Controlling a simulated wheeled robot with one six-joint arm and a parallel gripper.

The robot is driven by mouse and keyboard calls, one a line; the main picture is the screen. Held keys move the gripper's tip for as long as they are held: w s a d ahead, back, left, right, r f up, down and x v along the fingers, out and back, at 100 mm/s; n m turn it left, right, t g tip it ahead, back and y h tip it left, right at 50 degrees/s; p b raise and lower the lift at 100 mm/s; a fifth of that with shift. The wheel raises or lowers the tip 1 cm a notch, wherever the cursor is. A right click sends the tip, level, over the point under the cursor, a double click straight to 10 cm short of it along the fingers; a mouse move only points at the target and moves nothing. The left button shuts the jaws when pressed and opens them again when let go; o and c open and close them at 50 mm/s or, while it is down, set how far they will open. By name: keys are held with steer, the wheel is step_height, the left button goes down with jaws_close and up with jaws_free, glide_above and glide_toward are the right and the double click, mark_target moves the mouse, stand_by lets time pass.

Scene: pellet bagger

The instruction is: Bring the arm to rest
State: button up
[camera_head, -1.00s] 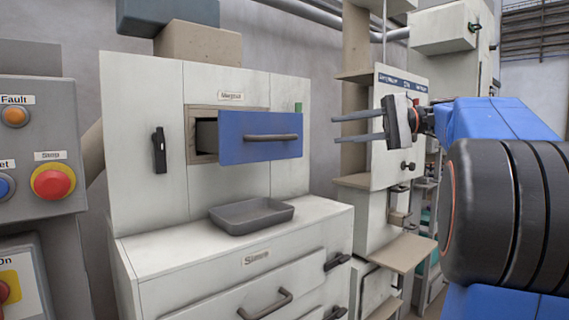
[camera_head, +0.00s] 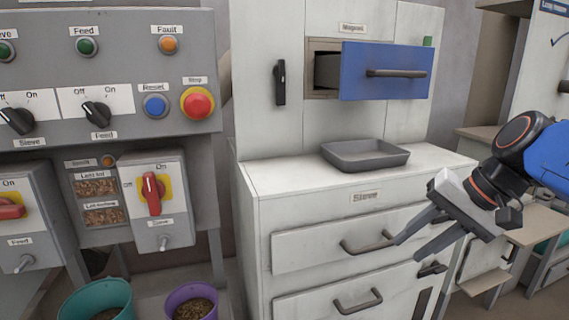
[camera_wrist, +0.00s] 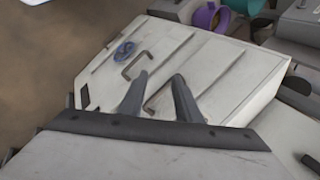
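My gripper (camera_head: 418,240) is at the right in the head view, in front of the white Sieve cabinet (camera_head: 256,190). Its two dark fingers are spread apart with nothing between them. They point left and down toward the cabinet's drawer fronts. In the wrist view the gripper (camera_wrist: 155,90) also shows its fingers apart and empty, with the cabinet (camera_wrist: 225,75) and its handles beyond. I cannot tell whether a fingertip touches a handle.
The blue Magnet drawer (camera_head: 372,88) stands pulled out above a grey tray (camera_head: 365,158) on the cabinet top. At left is a control panel (camera_head: 120,75) with switches. A teal bucket (camera_head: 72,310) and a purple bucket (camera_head: 172,292) stand below it.

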steer(key=s+d+f+n+h, duration=0.1)
steer(key=s+f+n+h, duration=0.1)
steer(key=s+f, duration=0.2)
steer(key=s+d+f+n+t+h, duration=0.1)
steer(key=s+d+f+n+h, duration=0.1)
steer(key=f, duration=0.8)
steer(key=s+n+h, duration=0.1)
steer(key=s, duration=0.1)
steer(key=shift+s+d+f, duration=0.2)
steer(key=shift+s+f, duration=0.1)
